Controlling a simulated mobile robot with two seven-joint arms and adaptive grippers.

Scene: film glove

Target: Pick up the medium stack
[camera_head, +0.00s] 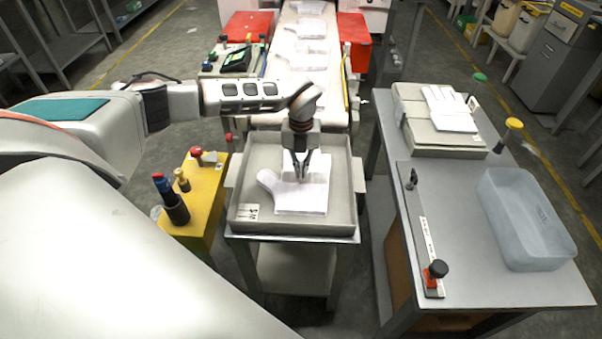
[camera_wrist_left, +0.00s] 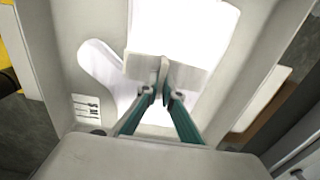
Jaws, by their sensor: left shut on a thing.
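The white stack (camera_head: 308,199), apparently thin film gloves with a thumb-like lobe at the left, lies in a grey tray (camera_head: 300,226) on a small table at the centre. In the wrist view the stack (camera_wrist_left: 190,35) fills much of the tray floor. My left gripper (camera_head: 299,178) points down into the tray. Its fingers (camera_wrist_left: 165,93) are shut on the near part of the white stack, where a small fold stands up between the tips. The stack's underside is hidden, so I cannot tell whether it is clear of the tray floor. My right gripper is out of view.
A conveyor (camera_head: 300,70) with white gloves runs behind the tray. A yellow stand (camera_head: 208,205) is close on the left. The right table (camera_head: 480,220) holds another white glove stack (camera_head: 450,108) on a grey block and an empty translucent bin (camera_head: 528,255); its middle is clear.

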